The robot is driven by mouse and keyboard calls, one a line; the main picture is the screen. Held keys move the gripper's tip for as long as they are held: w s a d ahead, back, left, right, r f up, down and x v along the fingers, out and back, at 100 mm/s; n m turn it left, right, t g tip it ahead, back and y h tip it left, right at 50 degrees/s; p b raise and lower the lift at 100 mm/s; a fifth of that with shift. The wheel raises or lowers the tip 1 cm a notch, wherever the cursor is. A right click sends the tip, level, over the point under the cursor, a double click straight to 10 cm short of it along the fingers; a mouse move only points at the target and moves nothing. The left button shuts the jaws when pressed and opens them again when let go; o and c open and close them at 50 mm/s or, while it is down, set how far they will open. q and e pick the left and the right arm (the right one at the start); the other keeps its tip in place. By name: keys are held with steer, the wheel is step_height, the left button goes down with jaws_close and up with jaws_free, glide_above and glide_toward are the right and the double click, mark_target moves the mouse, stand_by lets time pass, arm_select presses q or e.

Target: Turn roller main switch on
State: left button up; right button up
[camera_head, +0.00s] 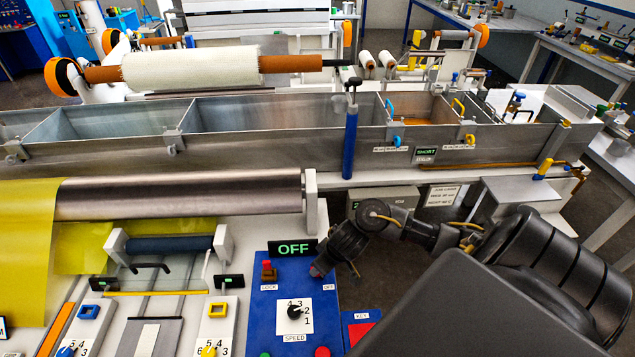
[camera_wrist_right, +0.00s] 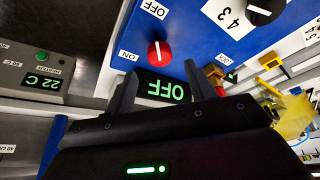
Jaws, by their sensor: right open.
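The roller main switch is a red round knob (camera_wrist_right: 160,51) with a white line, on the blue control panel (camera_head: 263,318). In the right wrist view its line points roughly toward the OFF label (camera_wrist_right: 153,9); the ON label (camera_wrist_right: 128,55) is beside it. The display (camera_head: 293,248) reads OFF in green. My right gripper (camera_head: 332,272) is over the panel's upper right corner and largely covers the knob in the head view. In the wrist view its two fingers (camera_wrist_right: 161,92) are apart and empty, with the knob ahead, beyond their tips. My left gripper is not in view.
A red LOCK knob (camera_head: 268,270) and a black SPEED dial (camera_head: 294,312) are close by on the panel. A metal roller (camera_head: 180,197) lies behind. A long steel bath (camera_head: 280,115) spans the view, with a blue post (camera_head: 350,145) in front.

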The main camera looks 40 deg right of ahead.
steer(key=b+x, duration=0.1)
steer(key=x, duration=0.4)
steer(key=shift+b, duration=0.35)
steer(key=c, duration=1)
steer(key=shift+o, duration=0.2)
